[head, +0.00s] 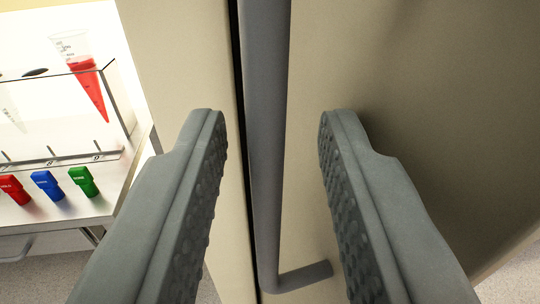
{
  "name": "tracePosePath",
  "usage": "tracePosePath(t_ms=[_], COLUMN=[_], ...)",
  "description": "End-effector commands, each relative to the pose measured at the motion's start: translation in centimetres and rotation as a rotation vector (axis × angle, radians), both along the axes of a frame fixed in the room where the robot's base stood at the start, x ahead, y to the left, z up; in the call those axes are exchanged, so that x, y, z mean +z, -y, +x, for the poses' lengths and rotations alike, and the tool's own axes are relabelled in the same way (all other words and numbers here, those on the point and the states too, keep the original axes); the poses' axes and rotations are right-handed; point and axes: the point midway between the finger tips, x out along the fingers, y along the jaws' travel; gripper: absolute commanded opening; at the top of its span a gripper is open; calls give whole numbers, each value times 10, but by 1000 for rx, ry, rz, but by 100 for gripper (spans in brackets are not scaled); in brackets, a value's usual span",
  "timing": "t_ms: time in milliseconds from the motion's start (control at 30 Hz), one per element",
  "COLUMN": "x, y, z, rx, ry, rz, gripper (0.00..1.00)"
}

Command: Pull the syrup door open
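The syrup door (420,130) is a beige panel filling the right of the head view. A grey vertical bar handle (267,130) runs down near its left edge, with its lower foot bending right to the panel. A dark narrow gap runs along the left of the handle. My gripper (272,125) is open, one finger on each side of the handle. Clear space shows between each finger and the bar, so nothing is held. The upper end of the handle is out of view.
At the left, a lit shelf holds a clear rack (120,105) with a red-filled conical tube (85,80). Red (13,189), blue (46,185) and green (83,181) tags stand along its front. Floor shows at the lower left and lower right.

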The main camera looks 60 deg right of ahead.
Motion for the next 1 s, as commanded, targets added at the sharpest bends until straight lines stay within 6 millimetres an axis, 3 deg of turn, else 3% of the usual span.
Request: tracePosePath(t_ms=[367, 1000], x=[-1, -1], y=[-15, -123], z=[-8, -68], rx=[2, 1], ry=[-1, -2], rz=[0, -1], gripper=[30, 30])
